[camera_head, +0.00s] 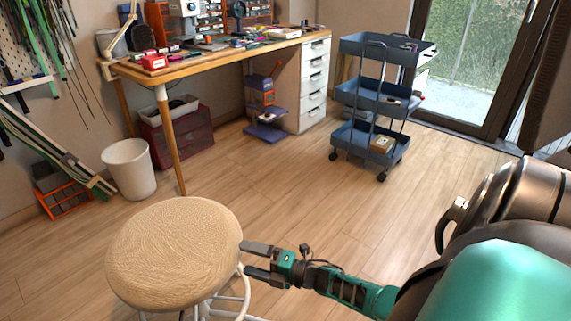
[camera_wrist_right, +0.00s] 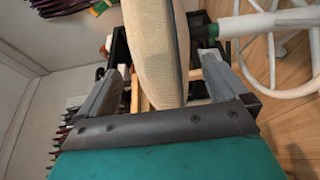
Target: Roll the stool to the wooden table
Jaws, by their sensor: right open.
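The stool (camera_head: 175,250) has a round tan padded seat and white metal legs, and stands at the front left of the head view. My right gripper (camera_head: 246,258) is open at the right edge of the seat. In the right wrist view, the edge of the stool seat (camera_wrist_right: 155,45) shows between the two spread fingers of my right gripper (camera_wrist_right: 160,75); I cannot tell whether they touch it. The wooden table (camera_head: 215,52) stands beyond the stool against the back wall. My left gripper is not in view.
A white bin (camera_head: 130,168) stands near the table's front left leg. A blue three-tier cart (camera_head: 376,98) stands at the right, before a glass door. A white drawer unit (camera_head: 310,88) is under the table. Bare wooden floor (camera_head: 250,185) lies between stool and table.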

